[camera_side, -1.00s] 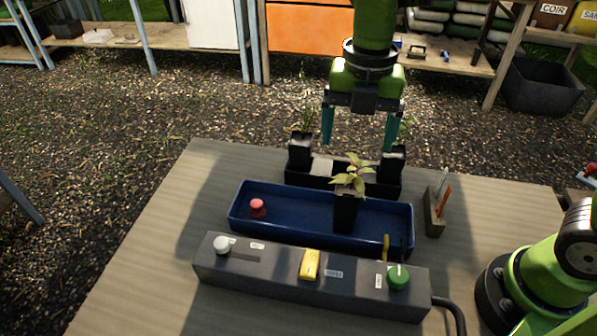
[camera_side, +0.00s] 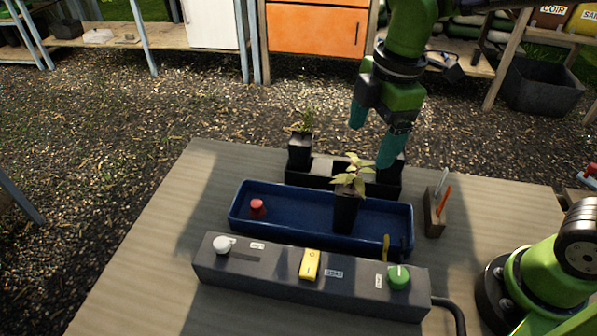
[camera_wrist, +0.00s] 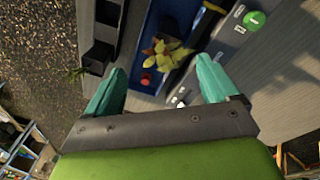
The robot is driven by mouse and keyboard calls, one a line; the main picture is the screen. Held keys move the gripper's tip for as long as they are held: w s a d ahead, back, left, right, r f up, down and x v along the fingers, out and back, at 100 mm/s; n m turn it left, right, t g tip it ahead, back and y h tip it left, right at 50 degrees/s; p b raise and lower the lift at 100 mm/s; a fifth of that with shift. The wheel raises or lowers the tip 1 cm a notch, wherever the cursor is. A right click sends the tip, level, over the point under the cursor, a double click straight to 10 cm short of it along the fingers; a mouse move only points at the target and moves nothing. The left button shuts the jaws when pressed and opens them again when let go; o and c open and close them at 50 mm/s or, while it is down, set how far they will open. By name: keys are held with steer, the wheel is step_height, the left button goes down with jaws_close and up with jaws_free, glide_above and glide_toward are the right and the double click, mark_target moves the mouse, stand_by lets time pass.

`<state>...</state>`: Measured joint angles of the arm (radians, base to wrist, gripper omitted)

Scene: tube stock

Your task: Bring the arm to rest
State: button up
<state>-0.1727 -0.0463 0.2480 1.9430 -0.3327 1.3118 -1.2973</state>
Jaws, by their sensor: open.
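My gripper (camera_side: 372,140) hangs in the air above the back right of the bench in the side view. Its two teal fingers are spread apart with nothing between them. In the wrist view the open gripper (camera_wrist: 158,88) also shows, with the potted seedling (camera_wrist: 162,52) beyond the gap between its fingers. My arm is raised clear of the bench. In the side view my gripper is behind and to the right of the seedling (camera_side: 350,178), apart from it, and hides part of the black pot at the right end of the black tray.
A blue tray (camera_side: 290,229) holds the seedling's black pot and a red knob (camera_side: 257,206). A black tray (camera_side: 325,183) with pots stands behind it. A grey control box (camera_side: 228,268) lies in front, with a green knob (camera_side: 398,277). A tag holder (camera_side: 435,215) stands at the right.

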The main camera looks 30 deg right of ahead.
steer(key=s+d+m+t, duration=0.2)
steer(key=d+m, duration=0.3)
steer(key=m, duration=0.4)
steer(key=s+d+r+m+t+y, duration=0.1)
steer(key=s+d+m+t, duration=0.2)
steer(key=m, duration=0.7)
steer(key=s+d, duration=0.2)
steer(key=d, duration=0.1)
steer(key=shift+s+r, duration=0.2)
steer(key=shift+o, duration=0.2)
steer(key=shift+d+r+t, duration=0.15)
steer(key=shift+r+t, duration=0.1)
steer(key=shift+t, duration=0.15)
steer(key=shift+o, duration=1)
steer(key=w+a+r+n+g, duration=0.25)
steer(key=a+r+n, duration=0.2)
steer(key=a, duration=0.45)
steer(key=w+a+r+n+g, duration=0.25)
steer(key=a+n, duration=0.25)
steer(key=a, duration=0.4)
steer(key=s+a+r+n+g+h, duration=0.2)
steer(key=s+a+r+n, duration=0.1)
steer(key=a+r, duration=0.55)
step_height(320, 180, down, 10)
steer(key=shift+f, duration=0.15)
